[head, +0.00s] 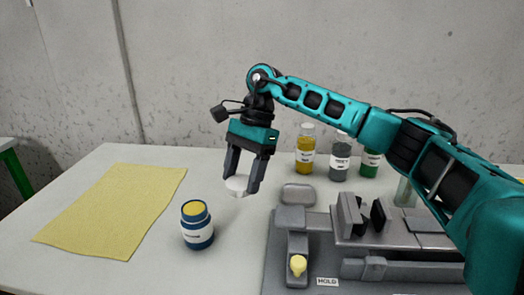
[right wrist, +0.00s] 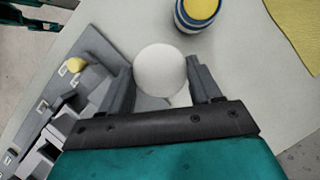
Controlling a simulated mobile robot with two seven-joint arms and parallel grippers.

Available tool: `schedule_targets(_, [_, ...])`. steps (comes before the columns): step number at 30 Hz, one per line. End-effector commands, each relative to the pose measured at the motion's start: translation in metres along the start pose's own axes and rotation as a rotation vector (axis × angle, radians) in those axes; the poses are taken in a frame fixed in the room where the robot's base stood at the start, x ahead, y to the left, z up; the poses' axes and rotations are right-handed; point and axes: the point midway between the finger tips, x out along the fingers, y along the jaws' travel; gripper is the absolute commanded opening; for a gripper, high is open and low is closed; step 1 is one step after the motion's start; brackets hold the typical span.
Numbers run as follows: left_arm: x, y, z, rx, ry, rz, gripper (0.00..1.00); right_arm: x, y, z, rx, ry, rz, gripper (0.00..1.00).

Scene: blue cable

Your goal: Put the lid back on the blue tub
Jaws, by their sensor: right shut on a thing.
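The blue tub (head: 197,233) stands upright and open on the table, with yellow contents showing at its top. It also shows at the top of the right wrist view (right wrist: 196,16). My right gripper (head: 242,187) is shut on the white lid (head: 237,184) and holds it above the table, to the right of the tub and a little apart from it. In the right wrist view the round white lid (right wrist: 160,71) sits between the two fingers. My left gripper is not in view.
A yellow cloth (head: 112,208) lies at the left of the table. A grey fixture (head: 340,250) with a yellow knob (head: 297,264) and a HOLD label fills the right front. Yellow (head: 305,155), grey (head: 339,160) and green (head: 371,160) jars stand behind it. The table between cloth and fixture is otherwise clear.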

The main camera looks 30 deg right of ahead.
Motion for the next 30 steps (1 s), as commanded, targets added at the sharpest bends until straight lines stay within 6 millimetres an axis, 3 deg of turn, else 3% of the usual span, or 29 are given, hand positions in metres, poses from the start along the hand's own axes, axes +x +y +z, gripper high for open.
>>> schedule_targets(6, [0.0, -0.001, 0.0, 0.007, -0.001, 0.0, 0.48, 0.034, 0.015, 0.035, -0.48, 0.004, 0.2, 0.35])
schedule_targets(15, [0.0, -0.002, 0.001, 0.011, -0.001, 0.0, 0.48, 0.068, 0.045, 0.062, -1.035, 0.005, 0.43, 0.35])
schedule_targets(21, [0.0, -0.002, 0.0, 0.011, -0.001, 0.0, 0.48, 0.076, 0.055, 0.066, -1.183, 0.003, 0.491, 0.35])
schedule_targets(30, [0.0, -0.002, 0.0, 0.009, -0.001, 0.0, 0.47, 0.076, 0.056, 0.067, -1.197, 0.003, 0.494, 0.35])
